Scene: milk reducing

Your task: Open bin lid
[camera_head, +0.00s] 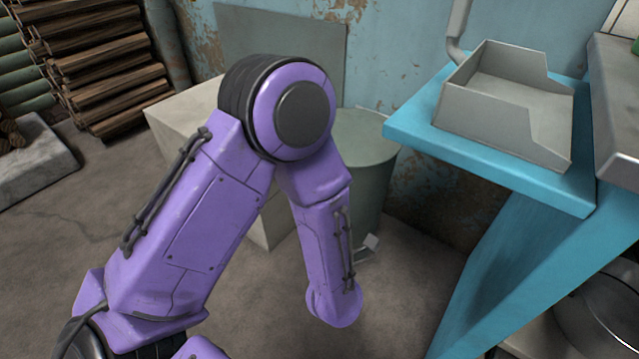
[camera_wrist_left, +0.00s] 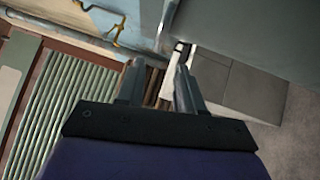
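The grey-green bin (camera_head: 375,180) stands on the floor by the wall in the head view, partly hidden behind my left arm. Its round, flat top, which looks like the lid (camera_head: 367,137), appears shut. A small pale piece (camera_head: 370,243), perhaps a pedal, shows low at the bin's front. My left gripper (camera_wrist_left: 158,88) is open and empty in the left wrist view, its two fingers apart. A dark grey-green surface (camera_wrist_left: 250,40) lies beyond it; I cannot tell if this is the bin. In the head view the left gripper is hidden. My right gripper is out of view.
A blue table (camera_head: 420,128) with a grey open tray (camera_head: 500,118) on it stands right of the bin. A pale box (camera_head: 183,122) is left of the bin. Stacked wood (camera_head: 105,75) is at the far left. The floor (camera_head: 75,235) at left is clear.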

